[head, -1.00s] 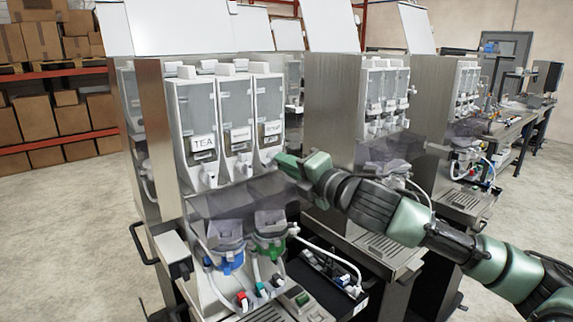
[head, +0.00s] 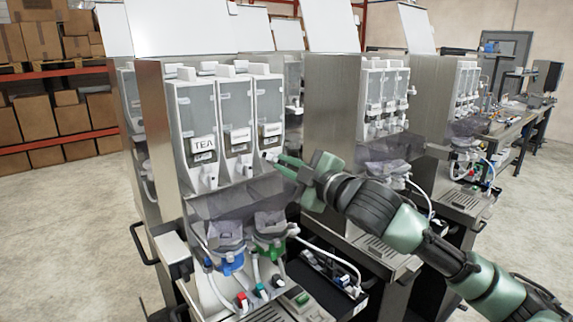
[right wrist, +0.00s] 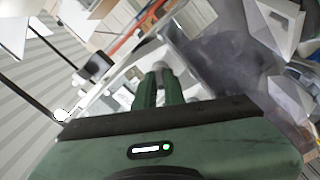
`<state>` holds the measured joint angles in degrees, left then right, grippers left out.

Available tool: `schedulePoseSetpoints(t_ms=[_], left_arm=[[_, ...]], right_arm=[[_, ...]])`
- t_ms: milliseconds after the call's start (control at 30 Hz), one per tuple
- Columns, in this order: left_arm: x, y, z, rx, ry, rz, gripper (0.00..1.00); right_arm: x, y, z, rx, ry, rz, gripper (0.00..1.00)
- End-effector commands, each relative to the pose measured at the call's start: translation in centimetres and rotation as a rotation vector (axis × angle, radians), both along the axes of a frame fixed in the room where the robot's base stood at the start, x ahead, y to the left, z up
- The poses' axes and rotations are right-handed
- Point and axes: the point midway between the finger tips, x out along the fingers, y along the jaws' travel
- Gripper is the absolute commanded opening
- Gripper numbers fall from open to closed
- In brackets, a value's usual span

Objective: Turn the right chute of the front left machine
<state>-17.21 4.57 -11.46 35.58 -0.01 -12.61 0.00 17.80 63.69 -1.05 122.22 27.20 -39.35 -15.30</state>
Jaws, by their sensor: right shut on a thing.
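The front left machine (head: 150,165) is a steel cabinet with three clear canisters in a row; the left one has a TEA label. The left chute (head: 209,178) and middle chute (head: 244,168) are white spouts under their canisters. My right gripper (head: 276,160) reaches in from the right at the base of the right canister (head: 269,105). In the right wrist view its fingers (right wrist: 158,88) are shut on the pale right chute (right wrist: 159,68). The fingers hide most of that chute, so its exact angle cannot be told. My left gripper is not in view.
Below the chutes are a smoky clear guard (head: 235,203), a blue-collared mixing bowl (head: 226,240) and a green-collared one (head: 270,230), with hoses. A second machine (head: 330,110) stands close on the right. Shelves with boxes (head: 40,120) are at the back left.

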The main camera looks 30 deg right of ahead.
Motion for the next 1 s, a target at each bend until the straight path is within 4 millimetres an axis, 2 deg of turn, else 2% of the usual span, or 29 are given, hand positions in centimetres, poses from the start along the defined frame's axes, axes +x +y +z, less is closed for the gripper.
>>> schedulePoseSetpoints(t_ms=[600, 1000], left_arm=[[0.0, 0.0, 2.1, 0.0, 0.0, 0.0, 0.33], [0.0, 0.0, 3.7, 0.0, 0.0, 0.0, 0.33]], right_arm=[[0.0, 0.0, 0.1, 0.588, 0.048, 0.001, 0.0], [0.0, 0.1, 0.0, 0.882, 0.073, 0.0, 0.0]])
